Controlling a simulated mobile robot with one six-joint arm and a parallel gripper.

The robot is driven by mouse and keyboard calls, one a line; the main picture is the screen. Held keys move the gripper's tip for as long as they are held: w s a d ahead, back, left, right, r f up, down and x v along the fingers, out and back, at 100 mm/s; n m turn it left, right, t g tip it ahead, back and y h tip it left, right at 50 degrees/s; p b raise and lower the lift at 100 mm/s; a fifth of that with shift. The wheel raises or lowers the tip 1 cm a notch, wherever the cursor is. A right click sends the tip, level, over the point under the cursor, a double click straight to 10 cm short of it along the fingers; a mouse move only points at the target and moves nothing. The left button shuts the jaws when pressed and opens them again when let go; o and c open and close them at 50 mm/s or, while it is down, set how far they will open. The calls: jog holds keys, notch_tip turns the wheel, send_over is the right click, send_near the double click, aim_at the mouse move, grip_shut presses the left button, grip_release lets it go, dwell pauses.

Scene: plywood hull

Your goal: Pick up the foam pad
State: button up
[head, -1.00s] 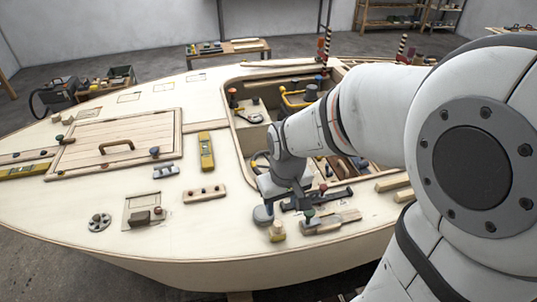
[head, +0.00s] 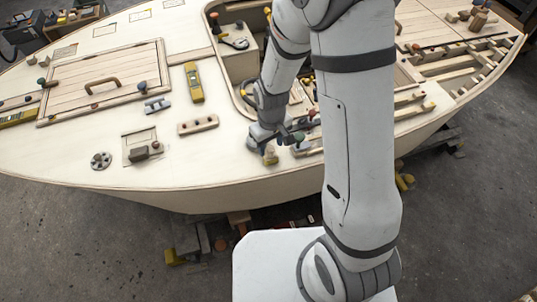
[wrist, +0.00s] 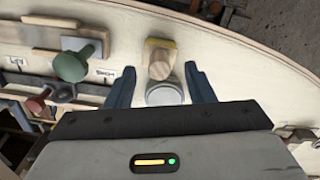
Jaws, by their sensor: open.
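A yellow block with a pale wooden knob, which looks like the foam pad (wrist: 160,58), lies on the deck between and just beyond the fingertips in the wrist view. In the head view the foam pad (head: 270,157) shows near the deck's front edge, just below my gripper (head: 264,141). In the wrist view my gripper (wrist: 158,72) is open, with one blue-grey finger on each side. A pale grey disc (wrist: 164,95) shows between the fingers, on the near side of the pad. I cannot tell whether the fingers touch anything.
A green knob (wrist: 70,66) and a red knob (wrist: 40,100) stand on dark and wooden fittings left of the fingers in the wrist view. A wooden block with pegs (head: 198,124) and a yellow level (head: 194,82) lie on the deck (head: 100,142) to the left. The hull edge is close.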

aim_at(271, 149)
jog(key=shift+f, duration=1.7)
grip_shut()
